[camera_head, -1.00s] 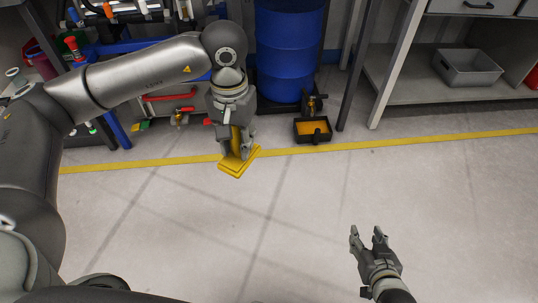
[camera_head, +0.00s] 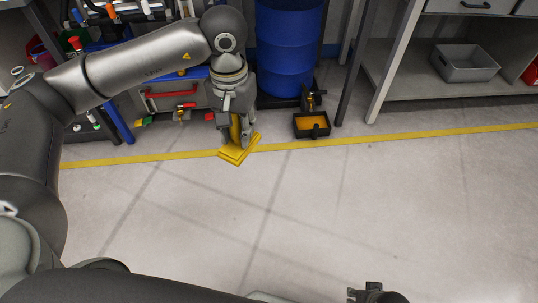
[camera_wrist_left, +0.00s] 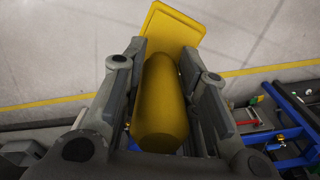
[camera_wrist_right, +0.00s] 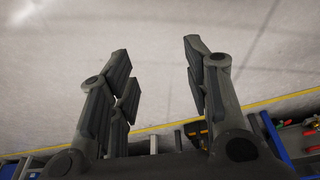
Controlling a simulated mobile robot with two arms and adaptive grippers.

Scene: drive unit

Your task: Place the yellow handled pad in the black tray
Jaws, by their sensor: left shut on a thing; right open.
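The yellow handled pad (camera_head: 236,157) hangs below my left gripper (camera_head: 238,138) in the head view. In the left wrist view the left gripper (camera_wrist_left: 162,85) is shut on its yellow handle (camera_wrist_left: 160,110), with the flat pad beyond the fingers. The black tray (camera_head: 312,125) stands on the floor to the right of the pad, in front of the blue drum, with orange contents inside. The pad is apart from the tray. My right gripper (camera_wrist_right: 160,70) is open and empty in the right wrist view; only part of it shows at the head view's bottom edge.
A blue drum (camera_head: 287,50) stands behind the tray, with a small fitting (camera_head: 312,97) at its base. A shelf unit at right holds a grey bin (camera_head: 465,63). A yellow floor line (camera_head: 420,134) runs across. The floor in front is clear.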

